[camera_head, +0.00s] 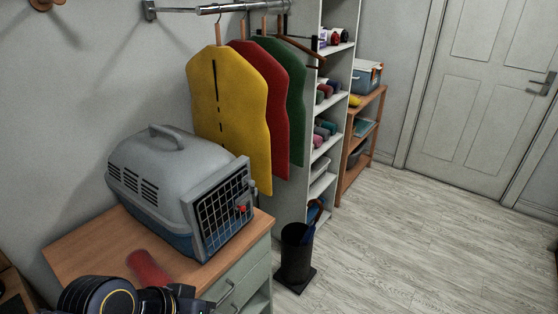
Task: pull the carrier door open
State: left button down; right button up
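The pet carrier (165,170) has a grey top with a handle and a blue lower part, and stands upright on the wooden top of a cabinet. Its grid door (222,212) faces right and looks shut in its grey frame. A small red latch (241,208) sits on the right part of the door. A dark piece of my arm with a gold ring shows at the bottom left, in front of the cabinet and apart from the carrier. No gripper fingers show there. My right gripper is not in the picture.
A red object (148,268) lies on the cabinet top (85,245) in front of the carrier. Yellow, red and green garments (230,110) hang behind it. A black bin (296,255) stands on the floor to the right. The floor (420,250) beyond is clear.

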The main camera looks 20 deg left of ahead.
aim_at(245, 180)
jog(key=i+j+u, duration=0.1)
jog(key=u, duration=0.25)
jog(key=i+j+u, duration=0.15)
jog(key=u, duration=0.2)
jog(key=i+j+u, duration=0.15)
jog(key=u, duration=0.2)
